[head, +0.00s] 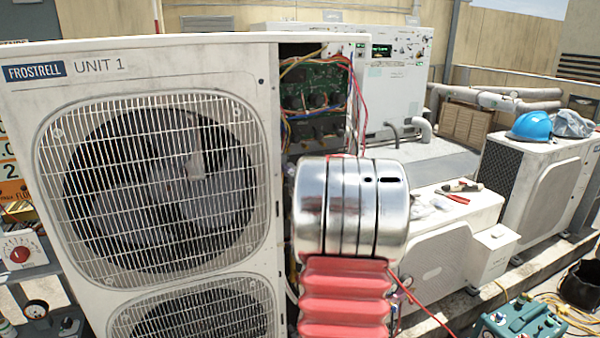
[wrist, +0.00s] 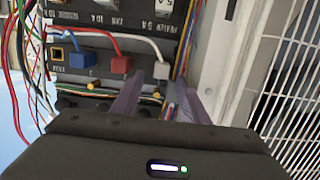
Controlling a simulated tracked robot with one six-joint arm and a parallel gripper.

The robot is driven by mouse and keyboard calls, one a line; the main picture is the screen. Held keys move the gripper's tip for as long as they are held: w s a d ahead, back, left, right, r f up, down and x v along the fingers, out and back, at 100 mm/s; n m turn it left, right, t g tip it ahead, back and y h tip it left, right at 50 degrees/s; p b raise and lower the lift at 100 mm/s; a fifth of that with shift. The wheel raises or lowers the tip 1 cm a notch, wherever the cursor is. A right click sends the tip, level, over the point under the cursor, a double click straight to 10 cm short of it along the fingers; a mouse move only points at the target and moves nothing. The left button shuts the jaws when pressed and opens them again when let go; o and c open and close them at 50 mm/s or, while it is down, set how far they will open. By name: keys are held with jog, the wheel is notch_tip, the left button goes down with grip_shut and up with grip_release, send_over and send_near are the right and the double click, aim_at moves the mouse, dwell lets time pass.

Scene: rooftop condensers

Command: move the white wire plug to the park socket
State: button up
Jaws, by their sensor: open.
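In the wrist view, a white plug (wrist: 149,77) sits at the right end of a row of plugs in the unit's open electrical bay, with a white wire (wrist: 115,35) running nearby. My gripper (wrist: 160,88) is open, its two purple-grey fingers pointing into the bay. The plug shows between the fingers in the picture; I cannot tell how near they are in depth, and no contact is visible. In the head view my arm hides my gripper.
A blue plug (wrist: 80,61) and a red plug (wrist: 121,65) sit left of the white one. Loose coloured wires (wrist: 25,60) hang at the left. A pale cabinet wall (wrist: 213,50) and fan grille bound the right. The head view shows the tall Unit 1 condenser (head: 25,110).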

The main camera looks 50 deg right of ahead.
jog(key=shift+x, duration=1.4)
jog(key=shift+c, duration=0.5)
grip_shut()
